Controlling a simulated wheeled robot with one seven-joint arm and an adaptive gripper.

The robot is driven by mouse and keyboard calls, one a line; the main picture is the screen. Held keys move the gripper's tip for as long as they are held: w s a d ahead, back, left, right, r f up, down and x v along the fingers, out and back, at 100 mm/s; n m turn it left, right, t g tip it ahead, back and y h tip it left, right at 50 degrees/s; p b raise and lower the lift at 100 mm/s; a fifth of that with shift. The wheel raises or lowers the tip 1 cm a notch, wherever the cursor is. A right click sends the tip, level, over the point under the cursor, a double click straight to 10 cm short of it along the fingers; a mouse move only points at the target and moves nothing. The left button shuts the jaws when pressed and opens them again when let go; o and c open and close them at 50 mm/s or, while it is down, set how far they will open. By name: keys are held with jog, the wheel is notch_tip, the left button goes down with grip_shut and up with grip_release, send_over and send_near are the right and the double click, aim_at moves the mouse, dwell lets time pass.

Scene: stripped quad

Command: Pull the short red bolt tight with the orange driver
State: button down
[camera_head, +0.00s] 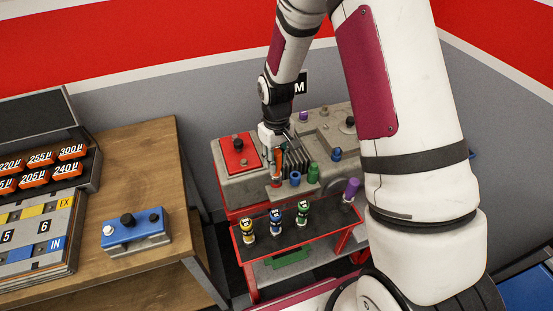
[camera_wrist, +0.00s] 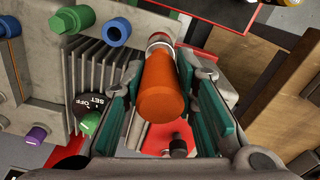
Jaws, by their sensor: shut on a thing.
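My gripper (camera_head: 272,142) is shut on the orange driver (camera_head: 278,156) above the front edge of the grey machine block. In the wrist view, the driver's thick orange handle (camera_wrist: 163,88) sits between the teal finger pads of my gripper (camera_wrist: 158,95). A pale and red collar shows at the handle's far end. A short red piece (camera_head: 276,182), likely the short red bolt, shows directly below the driver in the head view. I cannot tell whether the driver's tip is seated on it.
Beside the driver stand a blue bolt (camera_head: 295,179) and a green bolt (camera_head: 313,174). A red panel with a black knob (camera_head: 238,144) is to the left. Yellow (camera_head: 247,231), blue (camera_head: 275,223) and green (camera_head: 303,213) drivers stand in the front tray (camera_head: 325,228). A purple-handled one (camera_head: 351,188) stands right.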

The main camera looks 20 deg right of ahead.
aim_at(276, 152)
jog(key=shift+r, duration=0.1)
dwell(0.3)
jog(key=shift+r+p, duration=0.5)
jog(key=shift+r, duration=2.05)
jog(key=shift+r, duration=2)
